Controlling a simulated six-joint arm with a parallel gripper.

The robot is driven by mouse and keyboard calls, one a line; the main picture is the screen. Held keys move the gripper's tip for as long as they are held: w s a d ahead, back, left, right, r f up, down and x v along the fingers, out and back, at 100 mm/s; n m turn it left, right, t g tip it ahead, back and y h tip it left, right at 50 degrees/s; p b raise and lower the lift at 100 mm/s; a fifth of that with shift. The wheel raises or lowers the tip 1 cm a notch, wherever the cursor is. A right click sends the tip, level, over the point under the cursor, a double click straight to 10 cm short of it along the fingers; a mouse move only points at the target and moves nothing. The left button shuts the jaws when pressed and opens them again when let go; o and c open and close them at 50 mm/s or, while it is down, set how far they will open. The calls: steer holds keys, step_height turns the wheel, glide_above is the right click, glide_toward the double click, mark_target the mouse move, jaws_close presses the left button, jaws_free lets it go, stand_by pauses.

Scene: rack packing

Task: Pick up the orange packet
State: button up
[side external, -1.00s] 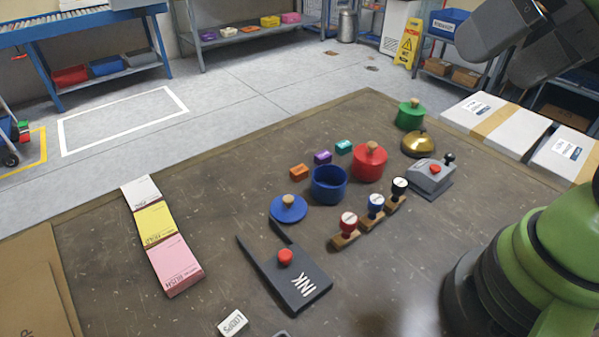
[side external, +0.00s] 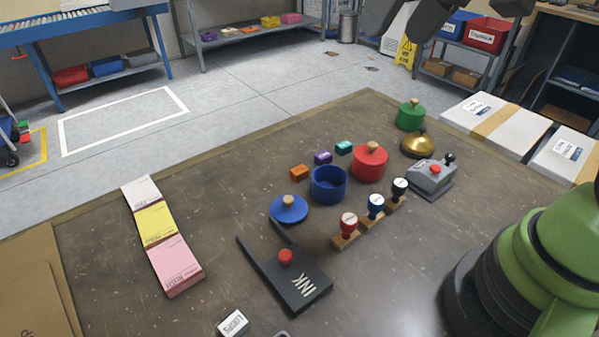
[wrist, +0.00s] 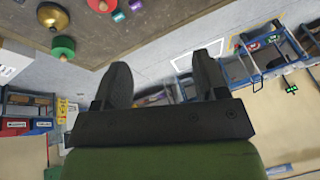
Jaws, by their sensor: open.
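The orange packet (side external: 299,172) is a small orange block lying on the dark table, left of the open blue pot (side external: 328,185) and behind the blue lid (side external: 289,209). Nothing touches it. I cannot make it out in the wrist view. My gripper (wrist: 163,78) is open and empty, its two dark fingers wide apart in the wrist view. It is high above and away from the packet.
A purple packet (side external: 323,158) and a teal packet (side external: 344,147) lie right of the orange one. The table left of the packet is clear.

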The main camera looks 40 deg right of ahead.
steer(key=w+f+g, duration=0.1)
steer(key=w+f, duration=0.3)
steer(key=w, duration=0.2)
steer(key=n+g+h, duration=0.1)
steer(key=n+g, duration=0.1)
steer(key=g, duration=0.1)
glide_above(303, 173)
steer(key=f, duration=2.1)
steer(key=shift+w+d+f, duration=0.2)
steer(key=shift+w+f, duration=0.05)
steer(key=f, duration=0.5)
steer(key=shift+s+a+f, duration=0.2)
steer(key=shift+f, duration=0.2)
steer(key=c, duration=1)
